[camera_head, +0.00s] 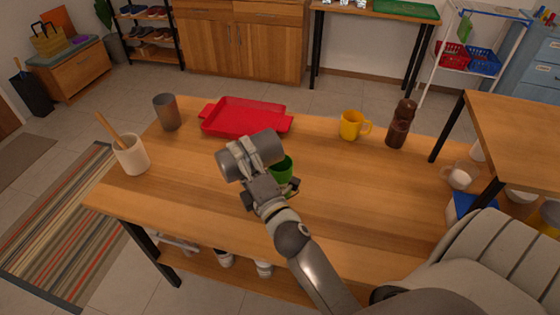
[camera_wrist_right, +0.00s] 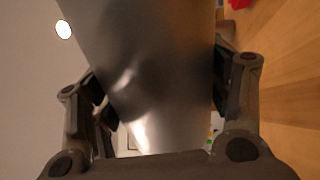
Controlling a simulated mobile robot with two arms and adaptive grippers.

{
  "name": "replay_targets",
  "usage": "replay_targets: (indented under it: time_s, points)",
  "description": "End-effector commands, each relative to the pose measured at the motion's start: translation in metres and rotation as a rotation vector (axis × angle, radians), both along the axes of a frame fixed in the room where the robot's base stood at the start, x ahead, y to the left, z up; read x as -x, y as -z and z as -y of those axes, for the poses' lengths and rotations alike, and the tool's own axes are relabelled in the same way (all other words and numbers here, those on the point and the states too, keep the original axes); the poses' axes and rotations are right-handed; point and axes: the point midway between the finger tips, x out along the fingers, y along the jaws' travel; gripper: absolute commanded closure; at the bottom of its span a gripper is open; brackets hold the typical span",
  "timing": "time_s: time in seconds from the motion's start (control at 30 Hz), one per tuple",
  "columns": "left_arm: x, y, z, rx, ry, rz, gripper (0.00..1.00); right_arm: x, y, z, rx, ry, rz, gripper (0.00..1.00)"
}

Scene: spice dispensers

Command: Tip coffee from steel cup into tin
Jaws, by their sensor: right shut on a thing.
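The steel cup (camera_head: 267,147), a grey metal cylinder, is held above the table, lying nearly on its side. My right gripper (camera_head: 246,157) is shut around its middle. In the right wrist view the cup (camera_wrist_right: 155,65) fills the space between the fingers of the gripper (camera_wrist_right: 160,105). A green container (camera_head: 283,170), perhaps the tin, stands on the table just beyond the gripper, partly hidden by cup and gripper. I cannot see coffee or into the container. My left gripper is not in view.
On the wooden table (camera_head: 370,200) are a red tray (camera_head: 243,118), another grey cup (camera_head: 167,112), a white crock with a wooden utensil (camera_head: 131,155), a yellow mug (camera_head: 352,125) and a brown bottle (camera_head: 400,124). The table's middle right is clear.

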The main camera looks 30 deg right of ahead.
Motion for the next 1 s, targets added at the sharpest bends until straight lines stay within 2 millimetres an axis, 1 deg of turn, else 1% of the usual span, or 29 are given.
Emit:
replay_targets:
  time_s: [1.0]
  points:
    - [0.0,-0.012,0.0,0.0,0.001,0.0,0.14,0.0,-0.013,0.006,-0.138,-0.001,0.013,0.58]
